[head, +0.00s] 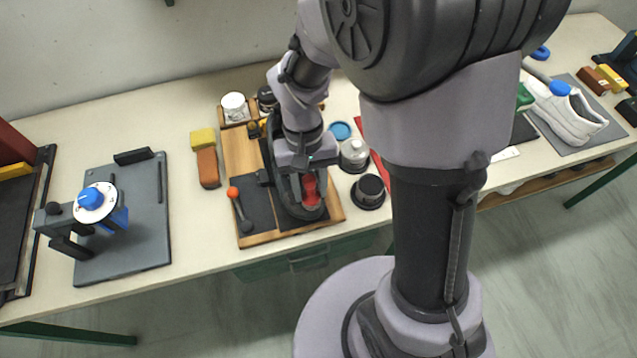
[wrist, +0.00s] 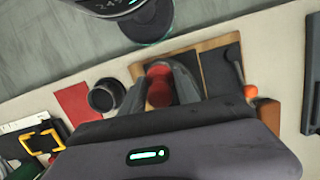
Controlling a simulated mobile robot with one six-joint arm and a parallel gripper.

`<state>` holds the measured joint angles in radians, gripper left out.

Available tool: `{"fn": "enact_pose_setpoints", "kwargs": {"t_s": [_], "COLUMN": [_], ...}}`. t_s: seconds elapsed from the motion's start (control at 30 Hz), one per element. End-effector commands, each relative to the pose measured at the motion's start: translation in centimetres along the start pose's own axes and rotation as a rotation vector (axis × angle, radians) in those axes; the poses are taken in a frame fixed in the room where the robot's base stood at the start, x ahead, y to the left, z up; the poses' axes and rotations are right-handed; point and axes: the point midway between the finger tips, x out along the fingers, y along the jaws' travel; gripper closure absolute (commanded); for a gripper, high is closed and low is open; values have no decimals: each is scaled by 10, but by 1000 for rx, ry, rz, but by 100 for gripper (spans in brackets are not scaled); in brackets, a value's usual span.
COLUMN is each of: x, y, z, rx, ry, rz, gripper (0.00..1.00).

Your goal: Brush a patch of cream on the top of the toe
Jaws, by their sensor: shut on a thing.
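My gripper (head: 303,203) is low over the wooden board (head: 237,155) on the bench. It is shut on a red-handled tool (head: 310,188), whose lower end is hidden. The red part also shows between the fingers in the wrist view (wrist: 159,86). A dark open pot (head: 368,190) stands just right of the board, and a grey-white pot (head: 354,153) stands behind it. I cannot tell which pot holds the cream. A white shoe (head: 575,120) rests on a grey mat at the far right, away from my gripper, with a blue piece (head: 560,88) at its opening.
An orange-tipped tool (head: 238,205) lies on the board's left part. Yellow and brown blocks (head: 207,165) sit left of the board. A white jar (head: 234,106) stands behind. A blue-knobbed device (head: 100,205) stands on the left grey mat. My arm hides the bench's middle right.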

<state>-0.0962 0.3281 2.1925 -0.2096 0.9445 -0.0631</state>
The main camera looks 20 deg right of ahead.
Motion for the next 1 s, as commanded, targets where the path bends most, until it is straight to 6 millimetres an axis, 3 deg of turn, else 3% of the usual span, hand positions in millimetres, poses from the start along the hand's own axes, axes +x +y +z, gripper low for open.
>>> {"fn": "enact_pose_setpoints", "kwargs": {"t_s": [0.57, 0.83, 1.0], "x": [0, -1, -16], "y": [-50, -51, -50], "z": [6, 7, 15], "rx": [-3, -1, -1], "ry": [0, 0, 1], "rz": [1, 0, 0], "gripper": [100, 100, 100]}}
